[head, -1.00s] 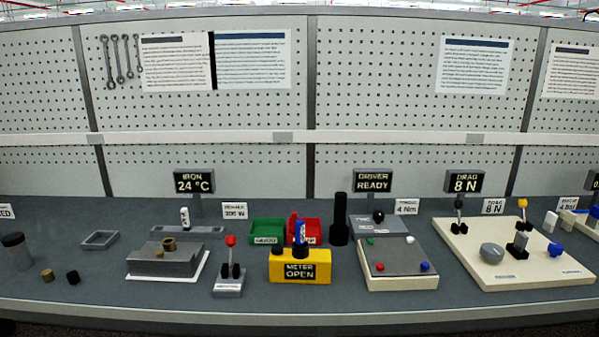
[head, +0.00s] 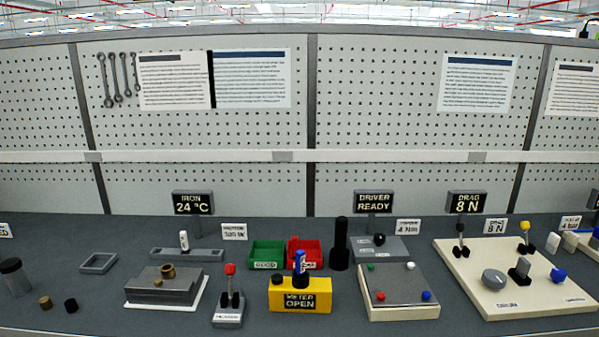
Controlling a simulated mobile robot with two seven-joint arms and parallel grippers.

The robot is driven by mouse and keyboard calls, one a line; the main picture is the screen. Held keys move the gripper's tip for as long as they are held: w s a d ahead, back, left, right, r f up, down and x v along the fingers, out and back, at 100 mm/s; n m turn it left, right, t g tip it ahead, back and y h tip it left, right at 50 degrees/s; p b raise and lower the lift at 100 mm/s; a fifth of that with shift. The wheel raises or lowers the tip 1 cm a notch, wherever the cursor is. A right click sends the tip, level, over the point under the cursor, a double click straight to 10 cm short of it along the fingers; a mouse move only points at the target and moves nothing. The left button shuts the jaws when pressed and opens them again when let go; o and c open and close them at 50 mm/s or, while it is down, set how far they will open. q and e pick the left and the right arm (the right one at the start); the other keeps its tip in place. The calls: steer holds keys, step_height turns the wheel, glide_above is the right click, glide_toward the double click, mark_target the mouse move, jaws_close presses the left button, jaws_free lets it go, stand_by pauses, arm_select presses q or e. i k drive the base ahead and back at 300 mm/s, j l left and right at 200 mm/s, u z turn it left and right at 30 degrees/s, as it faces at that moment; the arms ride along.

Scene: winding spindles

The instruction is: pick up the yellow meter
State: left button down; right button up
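Neither of my grippers is in view, and nothing is touching the meter from my side.
A red-knobbed lever block (head: 228,316) stands close left of the meter. Green (head: 267,250) and red (head: 312,247) bins are behind it. A cream-edged board (head: 400,313) is to the right, with a black cylinder (head: 340,240) behind. Bare bench (head: 90,235) shows at left.

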mark_target(306, 295)
steer(key=i, duration=0.95)
steer(key=k, duration=0.45)
